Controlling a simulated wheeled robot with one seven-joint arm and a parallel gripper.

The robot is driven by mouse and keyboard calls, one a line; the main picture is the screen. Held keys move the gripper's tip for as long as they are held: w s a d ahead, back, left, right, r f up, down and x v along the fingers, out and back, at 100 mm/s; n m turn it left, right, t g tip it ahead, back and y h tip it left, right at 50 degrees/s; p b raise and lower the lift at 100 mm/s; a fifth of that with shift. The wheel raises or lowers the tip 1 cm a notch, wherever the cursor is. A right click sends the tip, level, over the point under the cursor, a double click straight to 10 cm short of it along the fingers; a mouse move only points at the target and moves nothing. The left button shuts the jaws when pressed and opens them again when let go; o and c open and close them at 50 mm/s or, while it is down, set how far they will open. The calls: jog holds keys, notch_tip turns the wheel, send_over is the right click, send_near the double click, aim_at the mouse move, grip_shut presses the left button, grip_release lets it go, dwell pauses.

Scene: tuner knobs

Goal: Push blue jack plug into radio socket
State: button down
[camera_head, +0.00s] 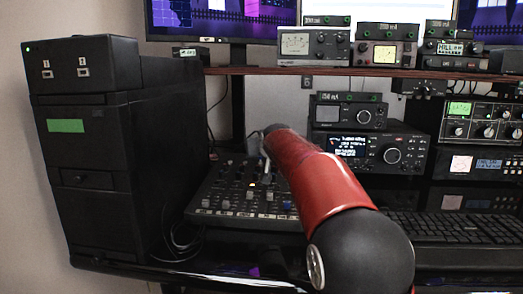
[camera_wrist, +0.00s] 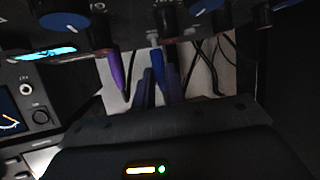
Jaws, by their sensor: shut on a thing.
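The blue jack plug (camera_wrist: 158,62) is in the upper middle of the wrist view. My gripper (camera_wrist: 159,78) is shut on it, with dark fingers on either side. A pale grey part shows at the plug's far end, by the underside of a dark radio panel (camera_wrist: 120,34). I cannot tell whether its tip is inside a socket. A purple plug (camera_wrist: 116,72) hangs from the panel to the left, apart from my fingers.
Blue knobs (camera_wrist: 65,22) project from the panel close to my gripper. Dark cables (camera_wrist: 198,70) hang at the right. In the head view a mixer (camera_head: 235,192) lies under my arm, with radios (camera_head: 370,150) behind and a keyboard (camera_head: 450,227) at the right.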

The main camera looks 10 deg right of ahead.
jog(key=shift+w+f+b, duration=0.1)
jog(key=shift+f+b, duration=0.4)
jog(key=shift+f, duration=0.25)
jog(key=c, duration=1.4)
grip_release()
jog(key=shift+o, duration=0.2)
jog(key=v, duration=0.8)
jog(key=shift+b, duration=0.4)
jog(key=shift+w, duration=0.1)
